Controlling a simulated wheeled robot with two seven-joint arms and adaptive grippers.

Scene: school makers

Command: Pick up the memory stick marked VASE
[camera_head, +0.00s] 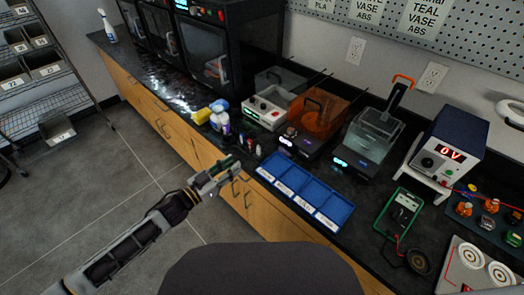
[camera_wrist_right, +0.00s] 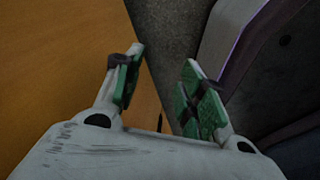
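Several small stick-like items (camera_head: 248,145), dark and coloured, stand on the black counter near its front edge, right of the spray bottles. They may be the memory sticks, but they are too small to read, and I cannot make out which is marked VASE. My left gripper (camera_head: 232,170) is in front of the counter's wooden face, short of these items; its fingers look apart with nothing between them. My right gripper (camera_wrist_right: 158,88) shows in the right wrist view with green-padded fingers wide apart and empty, next to an orange-brown wooden surface.
A blue tray (camera_head: 336,207) with labelled compartments lies right of the small items. Spray bottles (camera_head: 220,118) stand to their left. Behind are a white-topped device (camera_head: 262,113), an orange-covered machine (camera_head: 318,112) and a clear-lidded one (camera_head: 372,135). A power supply (camera_head: 446,150) stands at right.

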